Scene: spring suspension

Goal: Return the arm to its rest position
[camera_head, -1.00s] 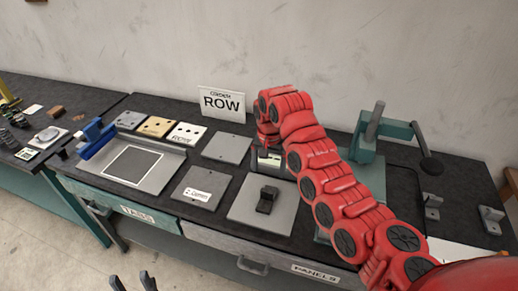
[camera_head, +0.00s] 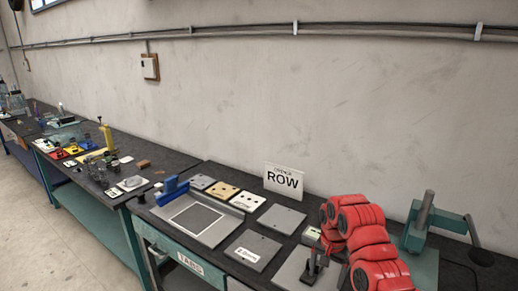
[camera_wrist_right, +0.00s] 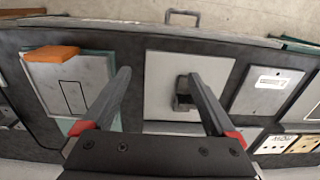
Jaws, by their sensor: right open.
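My right arm (camera_head: 366,240) is red and reaches over the bench at the lower right of the head view. My right gripper (camera_wrist_right: 158,76) shows in the wrist view with its two dark fingers spread apart and nothing held between them. A small dark bracket (camera_wrist_right: 182,94) on a light grey plate (camera_wrist_right: 160,92) shows beside the right-hand finger, which partly overlaps it in the picture. In the head view the right fingertips cannot be told clearly from the dark shapes over that plate (camera_head: 292,268). My left gripper is not in view.
A "ROW" sign (camera_head: 283,180) stands at the bench's back. A blue-clamped fixture (camera_head: 203,222) and small plates lie left of my arm. A green press-like tool (camera_head: 415,235) stands to its right. An orange block (camera_wrist_right: 50,53) lies on a panel.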

